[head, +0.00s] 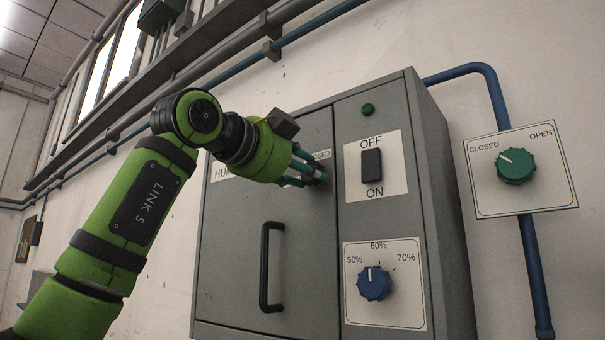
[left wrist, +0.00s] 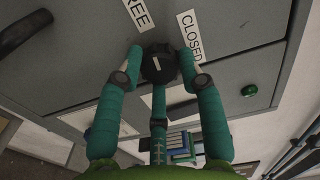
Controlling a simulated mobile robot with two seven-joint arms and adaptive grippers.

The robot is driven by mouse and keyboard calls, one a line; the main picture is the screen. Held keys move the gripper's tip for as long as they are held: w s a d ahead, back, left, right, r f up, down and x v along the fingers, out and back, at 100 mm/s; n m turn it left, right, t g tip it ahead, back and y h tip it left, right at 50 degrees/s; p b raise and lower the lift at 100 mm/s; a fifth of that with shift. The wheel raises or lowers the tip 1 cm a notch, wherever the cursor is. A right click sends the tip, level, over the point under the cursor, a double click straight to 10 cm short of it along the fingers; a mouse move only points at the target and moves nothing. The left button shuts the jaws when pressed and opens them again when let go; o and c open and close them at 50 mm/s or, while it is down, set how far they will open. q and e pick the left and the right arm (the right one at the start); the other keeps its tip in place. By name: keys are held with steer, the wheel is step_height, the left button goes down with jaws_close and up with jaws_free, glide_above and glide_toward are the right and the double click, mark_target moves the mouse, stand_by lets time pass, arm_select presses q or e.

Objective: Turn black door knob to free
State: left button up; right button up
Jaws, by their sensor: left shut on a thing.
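The black door knob (left wrist: 158,65) is on the grey cabinet door, between the FREE label (left wrist: 139,14) and the CLOSED label (left wrist: 190,36) in the left wrist view. It has a short pale mark on its face; I cannot tell for certain which label it points at. My left gripper (head: 306,173) is shut on the knob, with its teal fingers around the knob's sides, as the left wrist view shows. In the head view the fingers hide most of the knob and my gripper covers part of the labels. My right gripper is not in view.
The cabinet door has a black bar handle (head: 270,267) below the knob. To its right are a black OFF/ON switch (head: 371,166), a green button (head: 368,109) and a blue dial (head: 374,284). A green dial (head: 515,166) is on a wall plate farther right.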

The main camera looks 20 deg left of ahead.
arm_select(q)
steer(key=shift+s+a+r+n, duration=0.1)
steer(key=shift+r+n, duration=0.1)
steer(key=shift+n, duration=0.6)
steer(key=o, duration=1.2)
steer(key=shift+c, duration=0.2)
steer(key=v, duration=1.1)
steer(key=shift+s+f, duration=0.15)
steer(key=shift+s, duration=0.05)
